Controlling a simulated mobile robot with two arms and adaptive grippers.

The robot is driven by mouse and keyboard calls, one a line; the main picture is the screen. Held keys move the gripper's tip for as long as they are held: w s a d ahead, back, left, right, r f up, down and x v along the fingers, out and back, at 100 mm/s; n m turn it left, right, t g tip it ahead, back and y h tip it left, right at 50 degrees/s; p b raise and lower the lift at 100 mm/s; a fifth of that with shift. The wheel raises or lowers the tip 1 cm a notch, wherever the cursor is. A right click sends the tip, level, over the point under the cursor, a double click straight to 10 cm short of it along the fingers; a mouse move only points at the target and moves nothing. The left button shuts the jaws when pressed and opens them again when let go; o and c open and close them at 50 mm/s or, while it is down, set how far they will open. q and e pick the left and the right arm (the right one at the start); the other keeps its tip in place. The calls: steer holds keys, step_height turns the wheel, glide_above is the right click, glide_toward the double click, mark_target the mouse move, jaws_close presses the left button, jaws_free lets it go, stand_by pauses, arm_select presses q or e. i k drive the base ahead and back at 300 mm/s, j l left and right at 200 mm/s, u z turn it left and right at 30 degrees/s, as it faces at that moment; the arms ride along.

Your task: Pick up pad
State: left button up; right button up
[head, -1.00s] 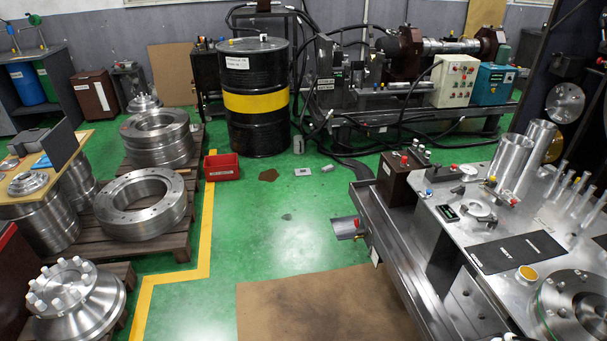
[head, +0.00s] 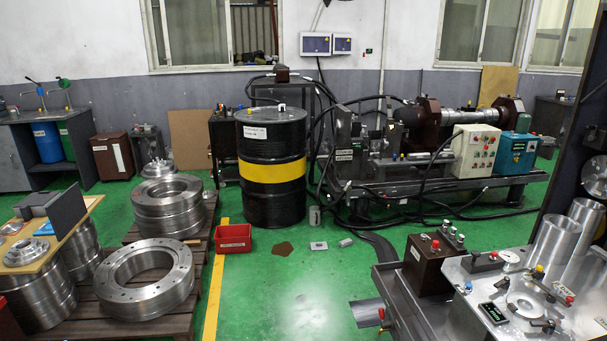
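I cannot tell for certain which thing is the pad. A flat brown patch-like piece (head: 283,248) lies on the green floor in front of the black drum. Beside it on the floor lies a small pale rectangular piece (head: 318,246), with a small grey piece (head: 345,242) to its right. Neither of my grippers shows in the head view.
A black drum with a yellow band (head: 270,172) stands behind the floor pieces. A red bin (head: 233,239) is left of them. A metal workbench (head: 470,270) fills the lower right. Pallets with steel rings (head: 147,283) stand at left. Green floor between is open.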

mark_target(315, 245)
steer(key=i+u, duration=0.35)
steer(key=i, duration=2)
